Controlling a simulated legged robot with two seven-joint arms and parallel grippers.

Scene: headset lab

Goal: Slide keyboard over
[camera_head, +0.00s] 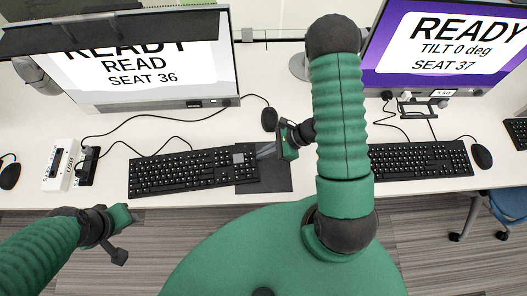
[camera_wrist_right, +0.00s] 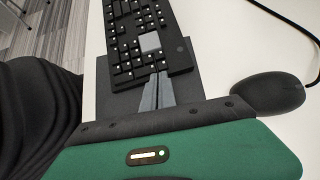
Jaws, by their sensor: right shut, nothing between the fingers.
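A black keyboard (camera_head: 180,172) lies on the white desk below the left monitor. Its right end rests over the left part of a dark grey mat (camera_head: 275,181), which also shows in the right wrist view (camera_wrist_right: 108,92). My right gripper (camera_head: 262,151) is shut and empty, low over the mat at the keyboard's right end. In the right wrist view, its grey fingertips (camera_wrist_right: 159,76) meet the near end of the keyboard (camera_wrist_right: 138,32); I cannot tell whether they touch. My left gripper (camera_head: 120,235) is in front of the desk edge, away from the keyboard; its fingers are not clear.
A black mouse (camera_head: 269,119) sits behind the mat, with its cable running left. A white box (camera_head: 60,165) and a black device (camera_head: 88,167) stand left of the keyboard. A second keyboard (camera_head: 420,161) and mouse (camera_head: 481,156) lie right of my arm. Monitors (camera_head: 150,65) stand behind.

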